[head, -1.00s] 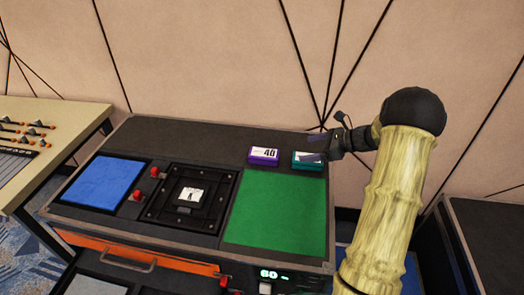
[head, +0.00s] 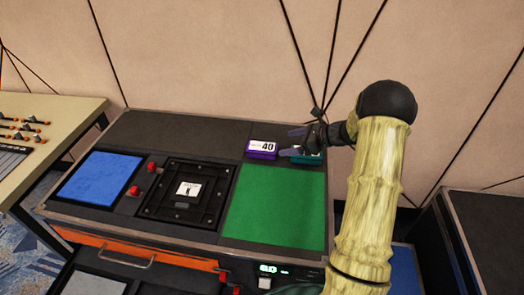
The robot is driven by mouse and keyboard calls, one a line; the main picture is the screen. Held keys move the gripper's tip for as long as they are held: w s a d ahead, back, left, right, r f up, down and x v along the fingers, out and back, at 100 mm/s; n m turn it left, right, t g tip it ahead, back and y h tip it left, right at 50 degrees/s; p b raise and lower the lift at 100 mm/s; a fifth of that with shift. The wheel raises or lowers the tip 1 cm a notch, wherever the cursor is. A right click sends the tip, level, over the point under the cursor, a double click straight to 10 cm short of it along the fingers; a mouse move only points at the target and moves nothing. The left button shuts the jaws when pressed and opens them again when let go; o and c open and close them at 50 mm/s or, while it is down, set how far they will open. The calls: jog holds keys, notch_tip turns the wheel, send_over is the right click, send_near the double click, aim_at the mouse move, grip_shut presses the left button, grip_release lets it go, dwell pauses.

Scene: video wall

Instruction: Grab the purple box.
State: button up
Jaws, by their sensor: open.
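The purple box (head: 262,150) has a white top label reading 40. It sits at the back of the dark console top, just behind the green panel's left part. My gripper (head: 291,143) is open and empty, with its fingers pointing left toward the purple box, close to its right side. I cannot tell whether a finger touches it. A teal box (head: 311,159) is right of the purple box and partly hidden by my gripper.
The console top holds a green panel (head: 275,207), a blue panel (head: 100,178) and a black framed square (head: 187,200) with a white card. The back left surface (head: 170,130) is clear. A wall rises behind.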

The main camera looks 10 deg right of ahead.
aim_at(263, 146)
jog(key=x, duration=0.5)
jog(key=shift+a, duration=0.25)
jog(key=shift+a+f, duration=0.1)
jog(key=shift+w+d+x, duration=0.1)
jog(key=shift+w+x, duration=0.05)
jog(key=shift+x, duration=1.1)
jog(key=shift+w+d+x, duration=0.15)
jog(key=shift+w+x, duration=0.05)
jog(key=shift+x, duration=1)
jog(key=c, duration=1.3)
